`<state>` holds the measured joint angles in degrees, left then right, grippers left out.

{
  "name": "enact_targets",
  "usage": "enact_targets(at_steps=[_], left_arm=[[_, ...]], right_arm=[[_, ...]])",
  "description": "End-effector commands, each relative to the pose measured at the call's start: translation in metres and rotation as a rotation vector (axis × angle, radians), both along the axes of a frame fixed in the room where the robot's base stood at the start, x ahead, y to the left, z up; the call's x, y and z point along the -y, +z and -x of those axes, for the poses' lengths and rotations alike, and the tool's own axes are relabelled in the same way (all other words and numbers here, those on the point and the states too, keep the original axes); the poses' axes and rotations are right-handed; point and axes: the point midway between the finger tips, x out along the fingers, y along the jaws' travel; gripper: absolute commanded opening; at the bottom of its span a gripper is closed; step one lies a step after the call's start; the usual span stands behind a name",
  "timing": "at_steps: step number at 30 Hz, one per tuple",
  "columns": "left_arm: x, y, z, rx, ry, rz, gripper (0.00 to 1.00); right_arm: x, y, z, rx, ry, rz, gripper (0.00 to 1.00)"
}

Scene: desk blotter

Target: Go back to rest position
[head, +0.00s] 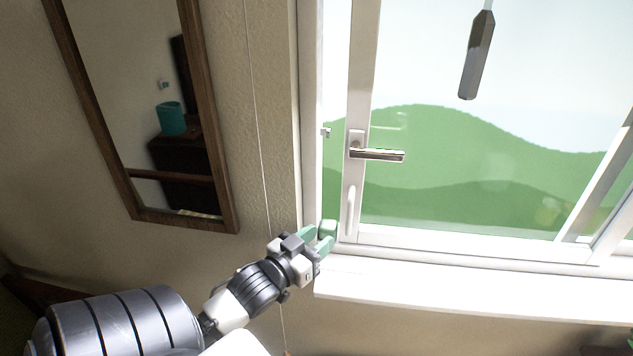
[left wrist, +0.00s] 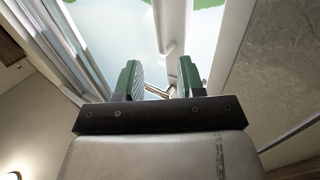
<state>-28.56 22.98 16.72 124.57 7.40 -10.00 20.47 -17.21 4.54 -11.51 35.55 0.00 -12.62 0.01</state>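My left gripper (head: 322,238) is at the lower left corner of the window, just above the left end of the sill. In the left wrist view its two green fingers (left wrist: 160,82) stand apart with a gap between them, and nothing is held. The window handle (head: 377,154) is above and to the right of the gripper in the head view, with its lever lying level. In the left wrist view part of a metal handle (left wrist: 158,91) shows beyond the gap between the fingers. My right gripper is in neither view.
The white window sash (head: 354,90) appears ajar from its frame (head: 311,110). The white sill (head: 450,296) runs right below it. A dark pull weight (head: 478,55) hangs before the glass. A wood-framed mirror (head: 134,195) and a thin cord (head: 257,110) are on the left wall.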

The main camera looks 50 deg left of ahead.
Motion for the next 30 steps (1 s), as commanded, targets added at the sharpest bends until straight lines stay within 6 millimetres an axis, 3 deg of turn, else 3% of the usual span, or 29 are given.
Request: enact_targets(at_steps=[10, 14, 20, 24, 30], left_arm=[[0.000, 0.000, 0.000, -0.002, 0.000, 0.000, 0.38], [0.008, -0.011, 0.002, -0.063, 0.007, 0.002, 0.38], [0.053, -0.062, 0.026, -0.390, 0.016, -0.004, 0.38], [0.093, -0.095, 0.059, -0.673, -0.011, -0.027, 0.38], [0.133, -0.116, 0.105, -0.964, -0.073, -0.059, 0.38]], right_arm=[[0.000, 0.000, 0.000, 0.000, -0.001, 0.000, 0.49], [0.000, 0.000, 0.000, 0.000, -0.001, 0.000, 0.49], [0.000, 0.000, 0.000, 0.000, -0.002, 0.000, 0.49], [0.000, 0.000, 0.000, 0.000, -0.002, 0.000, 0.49], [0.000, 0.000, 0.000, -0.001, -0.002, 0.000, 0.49]])
